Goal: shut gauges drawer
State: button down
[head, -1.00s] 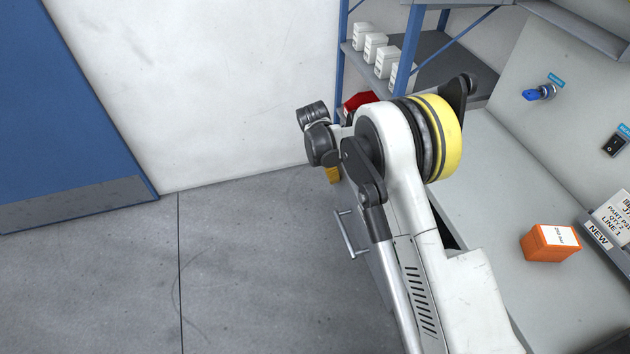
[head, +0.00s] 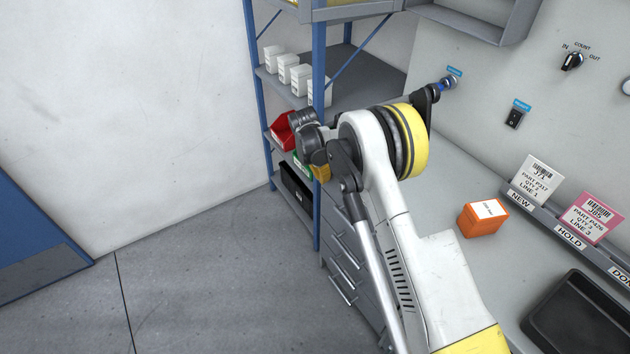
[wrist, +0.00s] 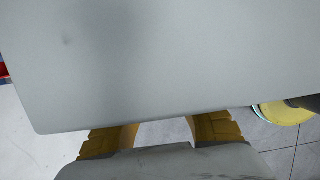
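A grey drawer unit (head: 343,262) with bar handles stands under the workbench, partly hidden behind my arm. I cannot read any drawer label, so I cannot tell which is the gauges drawer or how far it is out. My gripper is at the far end of my arm, mostly hidden in the head view, with a bit of yellow finger (head: 322,172) showing near the shelf and the top of the drawer unit. In the wrist view my gripper (wrist: 160,133) has its two yellow fingers apart, with floor showing between them. A plain grey panel (wrist: 150,60) covers their tips; I cannot tell whether they touch it.
A blue-framed shelf (head: 318,120) holds white boxes (head: 300,78) and a red bin (head: 284,132). The bench top (head: 455,185) carries an orange box (head: 482,218) and a black tray (head: 580,315). Grey floor (head: 210,290) left of the drawers is clear.

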dwell(0.5)
jog(key=s+a+r+p, duration=0.3)
jog(key=a+r, duration=0.2)
jog(key=r, duration=0.4)
jog(key=shift+s+a+r, duration=0.15)
jog(key=shift+r, duration=0.25)
